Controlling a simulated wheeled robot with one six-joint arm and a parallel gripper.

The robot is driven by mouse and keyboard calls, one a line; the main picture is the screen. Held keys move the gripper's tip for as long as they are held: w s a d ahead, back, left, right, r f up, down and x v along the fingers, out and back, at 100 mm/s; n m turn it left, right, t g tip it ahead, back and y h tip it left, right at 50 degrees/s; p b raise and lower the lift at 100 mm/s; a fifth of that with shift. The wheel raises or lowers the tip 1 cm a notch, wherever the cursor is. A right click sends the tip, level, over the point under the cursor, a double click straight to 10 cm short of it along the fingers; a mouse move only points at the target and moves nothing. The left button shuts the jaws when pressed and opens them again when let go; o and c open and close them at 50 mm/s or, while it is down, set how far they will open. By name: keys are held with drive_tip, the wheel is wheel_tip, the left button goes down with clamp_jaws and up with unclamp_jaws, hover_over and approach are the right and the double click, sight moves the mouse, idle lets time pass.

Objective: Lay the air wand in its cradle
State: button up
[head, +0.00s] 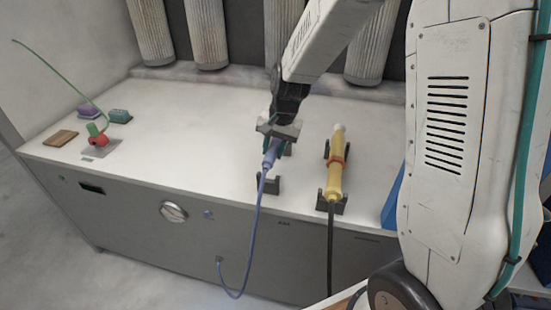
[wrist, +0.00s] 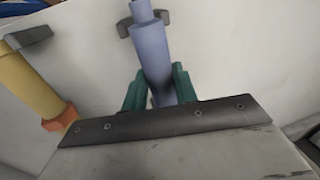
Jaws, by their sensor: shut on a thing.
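The air wand (head: 271,155) is a blue-purple tapered tube with a blue hose at its near end. My gripper (head: 274,143) is shut on the wand, with a green finger on each side of it in the wrist view (wrist: 159,86). The wand's cradle (head: 268,186) has dark forked supports on the bench. In the wrist view, the wand (wrist: 154,55) lines up with the near fork (wrist: 125,27), its hose end between the prongs. I cannot tell whether it touches the fork. My gripper hides the wand's far end.
A yellow wand (head: 334,182) with an orange band lies in a similar cradle to the right. A red-and-green fitting (head: 98,137), small blocks and a wooden piece (head: 61,138) sit at the left. Ribbed columns (head: 205,35) stand behind. The bench between is clear.

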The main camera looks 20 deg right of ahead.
drive_tip(key=shift+f, duration=2.1)
drive_tip(key=shift+f, duration=0.15)
drive_tip(key=o, duration=1.1)
wheel_tip(320, 180, up, 8)
drive_tip(key=s+d, duration=0.1)
drive_tip(key=d, duration=0.1)
drive_tip(key=s+r+n, duration=0.4)
drive_tip(key=s+r, duration=0.7)
drive_tip(key=s, duration=0.4)
drive_tip(key=s+r+n, duration=0.1)
drive_tip(key=s, duration=0.3)
drive_tip(key=s+d+r+n+h, duration=0.1)
drive_tip(key=s, duration=0.4)
drive_tip(key=s+r+n, duration=0.1)
drive_tip(key=s, duration=0.4)
drive_tip(key=shift+s+d+h, duration=0.1)
drive_tip(key=shift+d+h, duration=0.1)
drive_tip(key=shift+h, duration=0.2)
